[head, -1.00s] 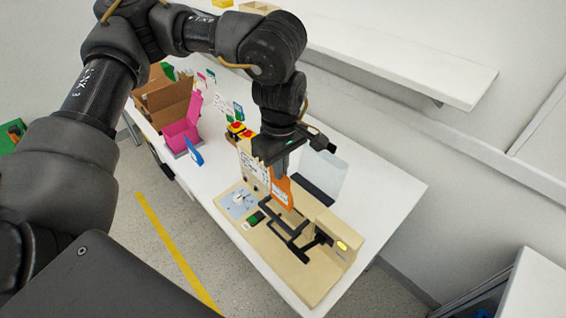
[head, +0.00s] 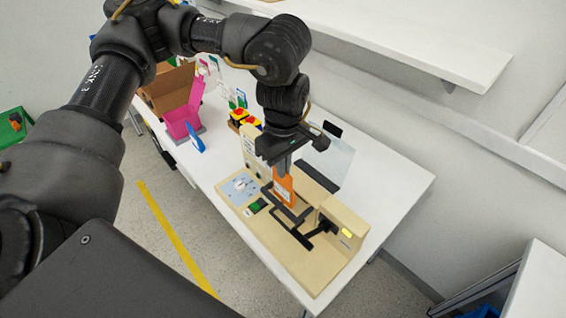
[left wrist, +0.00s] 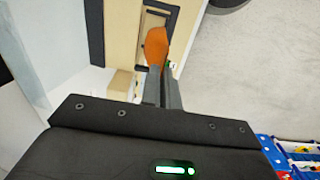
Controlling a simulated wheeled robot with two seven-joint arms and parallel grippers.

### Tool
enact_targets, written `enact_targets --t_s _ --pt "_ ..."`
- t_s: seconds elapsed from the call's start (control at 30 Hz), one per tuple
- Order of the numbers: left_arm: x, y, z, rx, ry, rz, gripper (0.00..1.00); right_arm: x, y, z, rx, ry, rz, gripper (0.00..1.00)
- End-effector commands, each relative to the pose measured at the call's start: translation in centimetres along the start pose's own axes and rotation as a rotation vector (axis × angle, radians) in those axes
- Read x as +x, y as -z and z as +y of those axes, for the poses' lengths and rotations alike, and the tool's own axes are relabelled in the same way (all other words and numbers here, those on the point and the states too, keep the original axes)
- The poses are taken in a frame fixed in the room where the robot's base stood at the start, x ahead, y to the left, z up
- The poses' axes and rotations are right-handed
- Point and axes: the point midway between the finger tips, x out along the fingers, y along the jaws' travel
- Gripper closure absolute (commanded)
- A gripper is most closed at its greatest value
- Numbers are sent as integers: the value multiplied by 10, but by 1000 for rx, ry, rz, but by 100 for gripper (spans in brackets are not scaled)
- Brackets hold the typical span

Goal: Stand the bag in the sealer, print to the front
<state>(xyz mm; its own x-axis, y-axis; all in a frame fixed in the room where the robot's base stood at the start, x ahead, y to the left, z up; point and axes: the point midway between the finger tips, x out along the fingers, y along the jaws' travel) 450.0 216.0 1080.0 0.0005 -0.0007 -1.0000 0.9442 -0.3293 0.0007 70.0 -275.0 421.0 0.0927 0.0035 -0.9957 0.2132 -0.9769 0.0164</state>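An orange bag (head: 284,188) with a pale label hangs upright below my left gripper (head: 284,168), over the beige sealer (head: 325,268). The bag's lower end is close to the sealer's black bars (head: 292,215); I cannot tell whether it touches them. In the left wrist view the orange bag (left wrist: 156,48) sticks out past the fingertips (left wrist: 160,75), which are close together on it. The label faces the head camera. My right gripper is in neither view.
A clear panel (head: 328,160) stands behind the sealer. Red and yellow buttons (head: 245,119), a pink box (head: 184,118) and a cardboard box (head: 168,88) stand farther left on the white table. The table's right end (head: 400,185) is clear.

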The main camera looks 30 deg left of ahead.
Motion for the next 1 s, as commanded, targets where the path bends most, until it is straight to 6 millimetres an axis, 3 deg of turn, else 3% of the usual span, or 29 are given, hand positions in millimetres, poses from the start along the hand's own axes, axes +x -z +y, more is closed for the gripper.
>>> enact_targets --t_s 1.0 --pt "78 0 0 0 1 -1 100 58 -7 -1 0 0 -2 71"
